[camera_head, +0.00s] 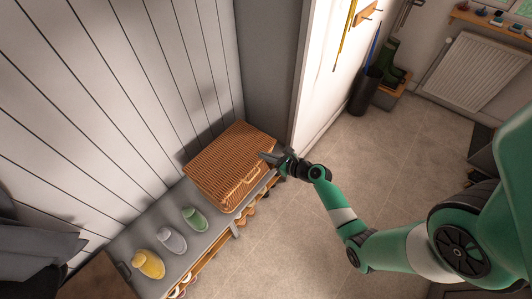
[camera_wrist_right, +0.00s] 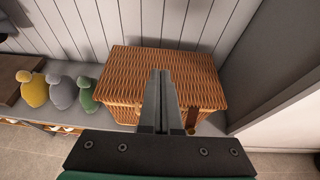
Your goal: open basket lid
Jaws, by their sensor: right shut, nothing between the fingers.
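The wicker basket (camera_head: 229,160) stands on the grey bench against the panelled wall, with its lid down. It also shows in the right wrist view (camera_wrist_right: 120,68), with its front face partly hidden by my gripper. My right gripper (camera_head: 264,155) is shut and empty. In the head view its fingertips overlap the right part of the basket near the front edge. In the right wrist view the fingers (camera_wrist_right: 161,74) point at the basket's lid and front; I cannot tell whether they touch it. My left gripper is not in view.
Shoes sit on a shelf below. A white wall end (camera_head: 318,90) stands right of the basket. The tiled floor (camera_head: 290,245) before the bench is clear.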

